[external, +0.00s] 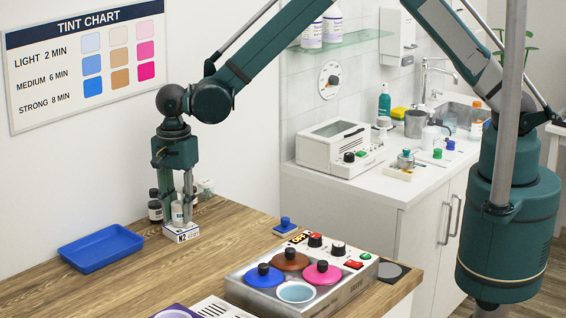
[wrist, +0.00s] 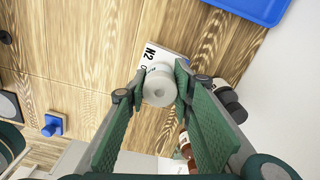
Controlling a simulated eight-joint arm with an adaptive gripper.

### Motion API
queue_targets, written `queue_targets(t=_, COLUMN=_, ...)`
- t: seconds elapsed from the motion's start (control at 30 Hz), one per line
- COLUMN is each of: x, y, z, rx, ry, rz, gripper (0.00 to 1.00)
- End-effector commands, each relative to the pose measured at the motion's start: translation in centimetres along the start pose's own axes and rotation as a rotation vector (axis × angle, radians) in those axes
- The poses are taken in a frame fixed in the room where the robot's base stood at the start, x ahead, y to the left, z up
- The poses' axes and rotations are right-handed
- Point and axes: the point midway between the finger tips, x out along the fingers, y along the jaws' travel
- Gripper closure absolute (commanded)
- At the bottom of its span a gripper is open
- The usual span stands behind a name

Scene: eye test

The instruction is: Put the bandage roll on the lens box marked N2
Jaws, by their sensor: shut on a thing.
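The lens box marked N2 (external: 181,232) is a small white box standing on the wooden table. Its N2 label also shows in the wrist view (wrist: 151,54). The bandage roll (external: 177,211) is a small white cylinder, upright over the top of that box. In the wrist view the roll (wrist: 159,86) shows its round end with a small centre hole and covers part of the box. My gripper (external: 184,211) points down and is shut on the roll, with a finger on each side. Whether the roll's underside touches the box cannot be told for certain.
A blue tray (external: 101,248) lies left of the box. Dark bottles (external: 155,208) stand close behind it. A blue-knobbed stand (external: 286,226) and a warmer with coloured lids (external: 300,280) are to the right. Bare table lies between the box and the warmer.

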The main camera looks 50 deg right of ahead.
Motion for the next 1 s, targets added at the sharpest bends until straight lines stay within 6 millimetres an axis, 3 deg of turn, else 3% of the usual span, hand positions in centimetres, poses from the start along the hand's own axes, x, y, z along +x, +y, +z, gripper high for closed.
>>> queue_targets(t=0.17, x=0.4, y=0.0, z=0.0, rx=0.0, ry=0.0, rz=0.0, gripper=0.84)
queue_targets(t=0.2, x=0.4, y=0.0, z=0.0, rx=0.0, ry=0.0, rz=0.0, gripper=0.73)
queue_targets(t=0.3, x=0.3, y=0.0, z=0.0, rx=0.0, ry=0.0, rz=0.0, gripper=0.61)
queue_targets(t=0.77, x=0.1, y=0.0, z=0.0, rx=0.0, ry=0.0, rz=0.0, gripper=0.61)
queue_targets(t=1.0, x=-1.6, y=0.0, z=0.0, rx=0.0, ry=0.0, rz=0.0, gripper=0.61)
